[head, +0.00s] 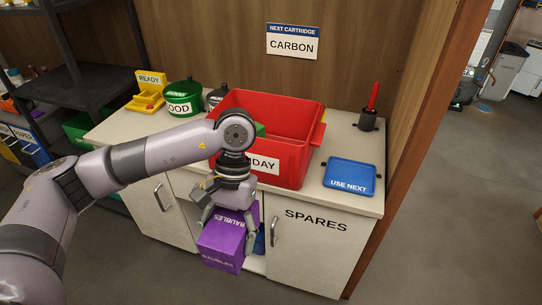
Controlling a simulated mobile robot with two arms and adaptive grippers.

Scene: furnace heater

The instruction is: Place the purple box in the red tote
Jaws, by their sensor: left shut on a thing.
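The purple box (222,240), lettered "BAUBLES", hangs in front of the cabinet, below the counter's front edge. My left gripper (231,224) points down and is shut on the purple box, with a finger at each side of it. The red tote (302,155) stands on the counter above and behind the box, open at the top. My left arm covers part of the tote's front label, leaving "DAY" readable. Something green shows inside the tote near its left side. My right gripper is not in view.
The counter (345,202) also holds a blue "USE NEXT" tray (350,174), a red stick in a dark holder (368,119), a green pot (183,97) and a yellow "READY" rack (149,92). A wooden partition stands at right. Dark shelves stand at left.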

